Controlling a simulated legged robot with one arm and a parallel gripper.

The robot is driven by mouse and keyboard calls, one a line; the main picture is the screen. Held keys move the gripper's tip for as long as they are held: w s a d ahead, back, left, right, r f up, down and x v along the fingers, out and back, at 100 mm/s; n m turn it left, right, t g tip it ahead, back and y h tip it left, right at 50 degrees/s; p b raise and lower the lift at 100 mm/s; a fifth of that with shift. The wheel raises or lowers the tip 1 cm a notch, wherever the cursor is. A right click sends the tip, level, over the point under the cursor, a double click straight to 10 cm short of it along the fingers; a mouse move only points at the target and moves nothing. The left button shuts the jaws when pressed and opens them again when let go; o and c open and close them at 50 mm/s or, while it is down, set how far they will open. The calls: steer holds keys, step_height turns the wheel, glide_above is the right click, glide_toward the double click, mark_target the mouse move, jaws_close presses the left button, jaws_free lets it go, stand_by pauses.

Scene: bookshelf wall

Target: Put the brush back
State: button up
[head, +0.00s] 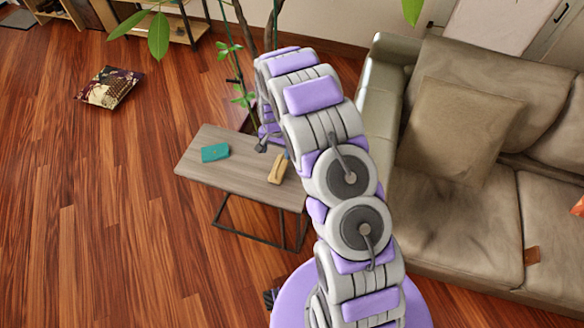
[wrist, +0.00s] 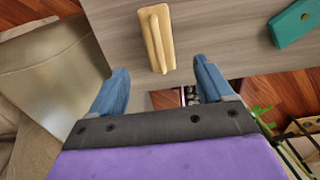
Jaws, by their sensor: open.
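A tan wooden brush (head: 278,168) lies on a small grey-brown wood-topped table (head: 222,178), near the table's right end. In the wrist view the brush (wrist: 156,38) lies just beyond my gripper (wrist: 161,72), roughly in line with the gap between the fingers. My gripper's two blue fingers are spread apart with nothing between them. They do not appear to touch the brush. The arm hides part of the table's right end in the head view.
A teal case (head: 215,153) lies on the table's left part; it also shows in the wrist view (wrist: 294,24). A beige sofa (head: 455,217) stands right of the table. Plant stems (head: 240,60) rise behind it. A patterned cushion (head: 110,88) lies on the open wood floor at left.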

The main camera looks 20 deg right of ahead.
steer(key=s+d+r+n, duration=0.1)
steer(key=s+r, duration=0.6)
steer(key=r, duration=0.4)
steer(key=s+r+n, duration=0.2)
steer(key=s+r, duration=0.5)
steer(key=r, duration=0.3)
steer(key=s+r+n, duration=0.1)
steer(key=s+r, duration=0.2)
steer(key=s, duration=0.6)
steer(key=s+r+n+g, duration=0.1)
steer(key=s+r, duration=0.3)
steer(key=s, duration=0.5)
steer(key=s+r+n, duration=0.2)
steer(key=s+r, duration=0.1)
steer(key=s, duration=0.6)
steer(key=shift+s+a+r+g, duration=0.3)
steer(key=shift+s+r+g, duration=0.05)
steer(key=shift+g, duration=0.05)
steer(key=shift+c, duration=0.2)
